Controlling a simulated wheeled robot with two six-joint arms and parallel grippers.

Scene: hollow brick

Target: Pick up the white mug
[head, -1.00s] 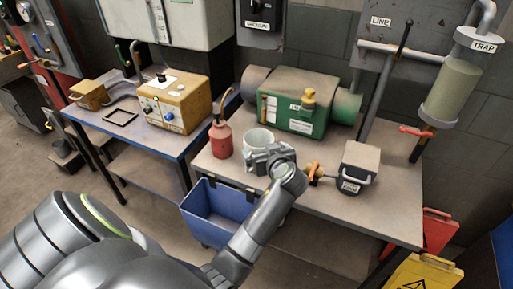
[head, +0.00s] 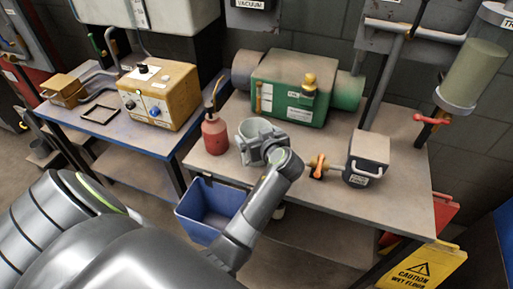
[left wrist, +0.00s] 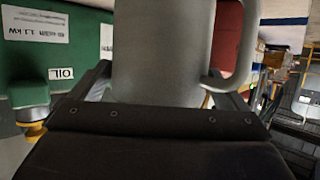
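The white mug (head: 257,128) looks light grey and stands upright on the workbench, right of the red oil can. My left gripper (head: 264,149) is at the mug's near side in the head view and hides its lower front. In the left wrist view the mug (left wrist: 163,50) fills the middle between the two fingers, with its handle to the right. The fingers are spread either side of the mug; whether they touch it is hard to see. My right gripper is not in view.
A red oil can (head: 215,134) stands close left of the mug. A green pump (head: 292,88) is behind it. A blue bin (head: 207,209) hangs below the bench's front edge.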

